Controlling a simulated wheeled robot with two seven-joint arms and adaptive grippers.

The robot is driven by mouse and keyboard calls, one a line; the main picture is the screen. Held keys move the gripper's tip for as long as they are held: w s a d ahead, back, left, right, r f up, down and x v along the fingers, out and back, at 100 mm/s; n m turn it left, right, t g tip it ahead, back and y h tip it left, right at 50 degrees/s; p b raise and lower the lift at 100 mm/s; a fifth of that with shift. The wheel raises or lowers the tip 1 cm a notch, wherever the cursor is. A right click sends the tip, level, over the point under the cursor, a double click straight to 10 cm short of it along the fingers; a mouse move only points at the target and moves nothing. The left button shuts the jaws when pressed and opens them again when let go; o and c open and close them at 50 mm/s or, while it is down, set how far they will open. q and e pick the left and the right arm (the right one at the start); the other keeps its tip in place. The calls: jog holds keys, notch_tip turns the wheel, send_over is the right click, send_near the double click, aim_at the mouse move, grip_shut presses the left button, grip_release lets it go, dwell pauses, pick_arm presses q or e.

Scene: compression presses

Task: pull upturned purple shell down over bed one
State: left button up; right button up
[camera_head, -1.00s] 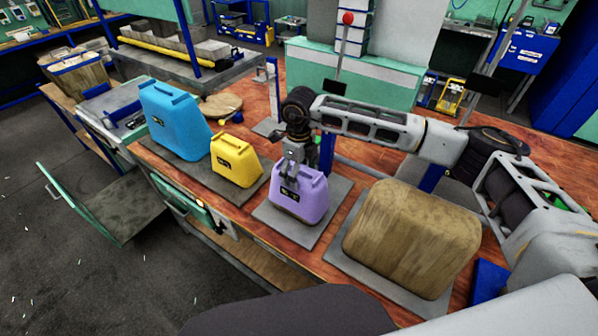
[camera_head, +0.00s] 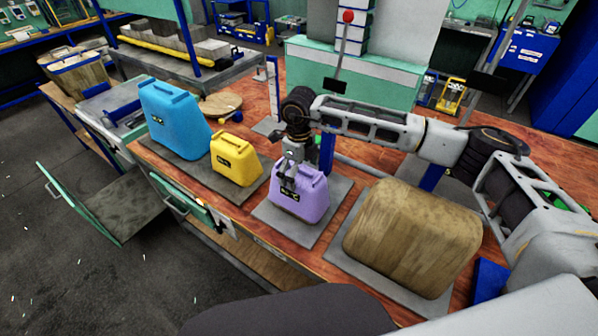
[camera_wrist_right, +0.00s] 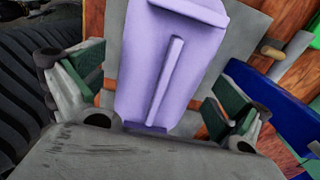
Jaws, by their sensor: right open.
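The purple shell (camera_head: 306,202) stands upright, its handle side up, on a grey bed plate (camera_head: 270,214) in the middle of the bench in the head view. My right gripper (camera_head: 290,182) is at the shell's upper left part, pointing down. In the right wrist view the purple shell (camera_wrist_right: 172,65) lies between the open fingers of my right gripper (camera_wrist_right: 157,92), with a gap on both sides. Its raised rib runs along the middle. Which plate is bed one cannot be told. My left gripper is not in view.
A blue shell (camera_head: 172,120) and a yellow shell (camera_head: 235,160) stand on a plate to the left. A large wood-patterned block (camera_head: 412,238) stands close on the right. An open green door (camera_head: 85,205) sticks out below the bench's left end.

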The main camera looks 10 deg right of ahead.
jog(key=shift+r, duration=0.1)
notch_tip(320, 180, up, 12)
dwell(0.8)
dwell(1.0)
